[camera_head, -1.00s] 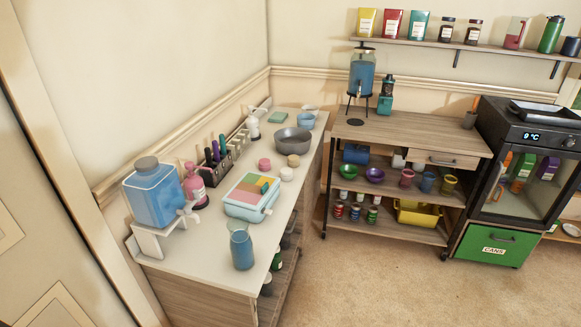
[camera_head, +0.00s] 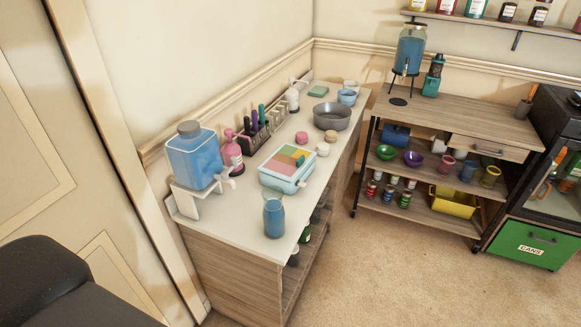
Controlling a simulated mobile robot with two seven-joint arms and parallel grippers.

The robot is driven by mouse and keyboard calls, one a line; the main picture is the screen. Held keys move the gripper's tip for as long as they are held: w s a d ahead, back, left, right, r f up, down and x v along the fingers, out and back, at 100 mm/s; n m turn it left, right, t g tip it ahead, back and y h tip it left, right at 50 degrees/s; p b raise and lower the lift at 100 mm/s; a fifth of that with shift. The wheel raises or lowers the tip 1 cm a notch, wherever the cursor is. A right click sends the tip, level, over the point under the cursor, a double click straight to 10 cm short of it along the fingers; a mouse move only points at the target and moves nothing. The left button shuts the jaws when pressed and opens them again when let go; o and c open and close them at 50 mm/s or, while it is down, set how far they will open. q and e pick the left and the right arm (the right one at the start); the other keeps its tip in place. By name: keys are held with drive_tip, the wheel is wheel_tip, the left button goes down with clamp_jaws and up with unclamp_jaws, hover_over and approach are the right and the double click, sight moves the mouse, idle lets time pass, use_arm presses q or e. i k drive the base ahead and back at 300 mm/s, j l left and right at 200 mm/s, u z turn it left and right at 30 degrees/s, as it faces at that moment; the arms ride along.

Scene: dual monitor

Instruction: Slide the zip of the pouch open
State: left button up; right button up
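I cannot make out a pouch or a zip anywhere in the head view. A light blue case (camera_head: 283,181) with a multicoloured top lies on the white counter (camera_head: 249,211); it looks like a box, and no zip shows on it. Neither of my grippers is in view.
On the counter stand a blue drink dispenser (camera_head: 194,158), a pink bottle (camera_head: 231,151), a blue-filled jug (camera_head: 273,215) and a grey bowl (camera_head: 332,116). A wooden shelf unit (camera_head: 447,125) stands right. A dark rounded shape (camera_head: 60,285) fills the lower left. Carpet (camera_head: 395,275) is clear.

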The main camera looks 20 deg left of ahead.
sight(301, 184)
drive_tip(key=u, duration=0.35)
drive_tip(key=i+l+u, duration=0.2)
drive_tip(key=l+u, duration=0.15)
drive_tip(key=i+l+u, duration=0.2)
drive_tip(key=l+u, duration=0.15)
drive_tip(key=i+l+u, duration=0.15)
drive_tip(key=l, duration=0.35)
drive_tip(key=l+u, duration=0.1)
drive_tip(key=l, duration=0.4)
drive_tip(key=i+l, duration=0.1)
drive_tip(key=l, duration=0.3)
drive_tip(key=i+l, duration=0.1)
drive_tip(key=l, duration=0.35)
drive_tip(key=i+l, duration=0.15)
drive_tip(key=l, duration=0.25)
